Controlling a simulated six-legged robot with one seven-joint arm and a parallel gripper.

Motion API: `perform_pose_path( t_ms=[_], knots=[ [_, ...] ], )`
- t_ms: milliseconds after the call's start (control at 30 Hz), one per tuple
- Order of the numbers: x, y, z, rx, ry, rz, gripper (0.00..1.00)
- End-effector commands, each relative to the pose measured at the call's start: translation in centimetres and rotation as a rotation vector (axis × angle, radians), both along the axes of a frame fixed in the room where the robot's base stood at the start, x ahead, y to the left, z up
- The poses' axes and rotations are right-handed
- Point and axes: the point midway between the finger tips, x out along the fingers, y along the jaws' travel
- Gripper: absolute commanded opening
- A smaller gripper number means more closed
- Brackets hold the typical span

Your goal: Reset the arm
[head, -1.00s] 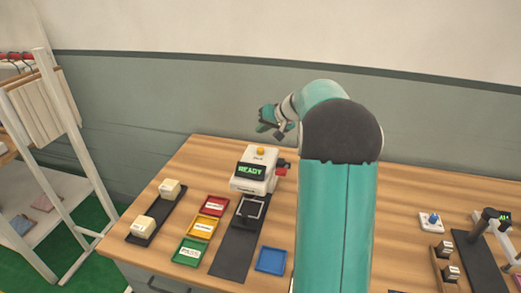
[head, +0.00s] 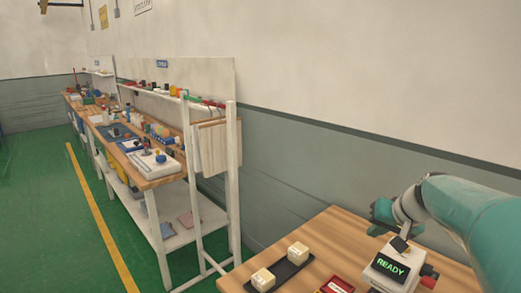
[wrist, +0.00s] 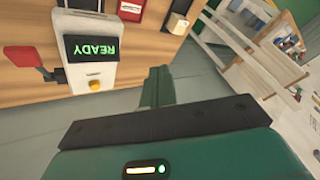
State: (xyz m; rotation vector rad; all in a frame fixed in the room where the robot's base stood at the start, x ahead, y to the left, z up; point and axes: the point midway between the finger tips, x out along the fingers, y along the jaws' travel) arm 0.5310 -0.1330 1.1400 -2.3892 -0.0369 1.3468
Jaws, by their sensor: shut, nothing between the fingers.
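My teal arm comes in from the right edge of the head view. My gripper (head: 383,212) is at its far end, above the back of the small wooden table (head: 330,232). In the wrist view the fingers of my gripper (wrist: 158,87) are together, with nothing between them. The white device (head: 379,277) with a green "READY" screen stands on the table, just below and in front of my gripper. In the wrist view the device (wrist: 92,75) appears upside down at upper left, with a red handle (wrist: 27,60) and a yellow knob (wrist: 95,85). My gripper is apart from it.
Two cream blocks (head: 298,252) sit on a dark tray (head: 284,270) left of the device. A red tray (head: 338,286) lies between. A white rack (head: 233,180) and a long cluttered workbench (head: 150,183) stand left. Green floor (head: 60,220) is open at far left.

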Motion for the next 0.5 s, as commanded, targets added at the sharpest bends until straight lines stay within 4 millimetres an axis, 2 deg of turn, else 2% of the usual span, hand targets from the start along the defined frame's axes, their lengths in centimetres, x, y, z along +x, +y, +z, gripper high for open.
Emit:
perform_pose_path(
  t_ms=[33, 200, 300, 500],
  knots=[
    [-1.7, 2.0, 0.6, -0.023, 0.007, 0.024, 0.0],
    [-7.6, 6.9, 1.1, -0.102, 0.042, 0.078, 0.0],
    [-11.2, 9.2, 0.9, -0.15, 0.054, 0.106, 0.0],
    [-18.2, 12.2, -0.5, -0.252, 0.064, 0.153, 0.0]
  ],
)
